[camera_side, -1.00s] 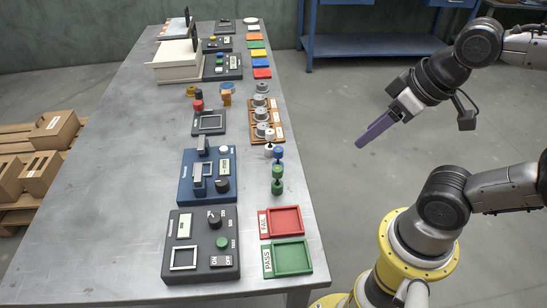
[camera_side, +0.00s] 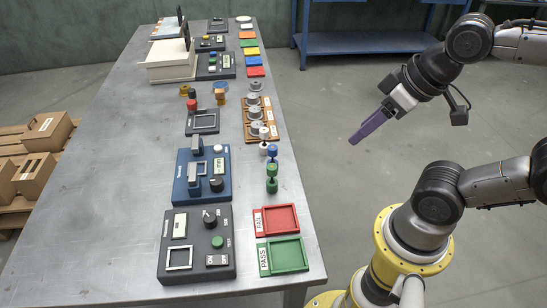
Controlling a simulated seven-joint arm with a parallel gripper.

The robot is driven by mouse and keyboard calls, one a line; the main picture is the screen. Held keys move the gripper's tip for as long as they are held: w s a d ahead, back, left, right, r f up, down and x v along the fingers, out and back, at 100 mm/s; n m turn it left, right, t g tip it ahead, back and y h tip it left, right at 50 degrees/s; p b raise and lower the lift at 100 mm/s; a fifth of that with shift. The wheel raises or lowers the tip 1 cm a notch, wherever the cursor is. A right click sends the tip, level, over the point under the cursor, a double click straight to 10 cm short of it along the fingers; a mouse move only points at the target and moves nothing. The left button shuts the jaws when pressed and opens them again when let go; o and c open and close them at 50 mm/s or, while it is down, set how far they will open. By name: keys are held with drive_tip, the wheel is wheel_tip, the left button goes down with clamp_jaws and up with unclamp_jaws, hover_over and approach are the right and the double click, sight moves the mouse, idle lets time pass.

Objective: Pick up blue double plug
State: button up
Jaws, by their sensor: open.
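The blue double plug (camera_side: 272,153) stands on the grey table near its right edge. It is just behind a green double plug (camera_side: 271,181) and beside a white plug (camera_side: 263,145). My gripper (camera_side: 354,140) has long purple fingers and hangs in the air off the table's right side, to the right of the blue plug and apart from it. The fingers overlap in this view, but they are open and hold nothing.
Red (camera_side: 276,219) and green (camera_side: 285,256) trays lie at the front right of the table (camera_side: 110,180). A wooden rack (camera_side: 261,134) of metal spools stands behind the plugs. Blue (camera_side: 203,174) and black (camera_side: 197,244) instrument boxes stand to the left. The table's left side is clear.

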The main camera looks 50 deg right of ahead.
drive_tip(key=o, duration=0.3)
wheel_tip(320, 180, up, 3)
drive_tip(key=w+m, duration=0.3)
drive_tip(key=m, duration=0.4)
drive_tip(key=m+g+y, duration=0.2)
drive_tip(key=m+g, duration=0.3)
drive_tip(key=m, duration=0.5)
hover_over(272, 160)
drive_tip(key=d, duration=0.1)
wheel_tip(272, 160, down, 9)
drive_tip(key=shift+d+f+m+g, duration=0.25)
drive_tip(key=shift+m+g, duration=0.05)
drive_tip(key=f, duration=0.4)
drive_tip(key=a+f, duration=0.1)
drive_tip(key=f, duration=0.8)
drive_tip(key=shift+a+f, duration=0.3)
drive_tip(key=shift+a, duration=0.05)
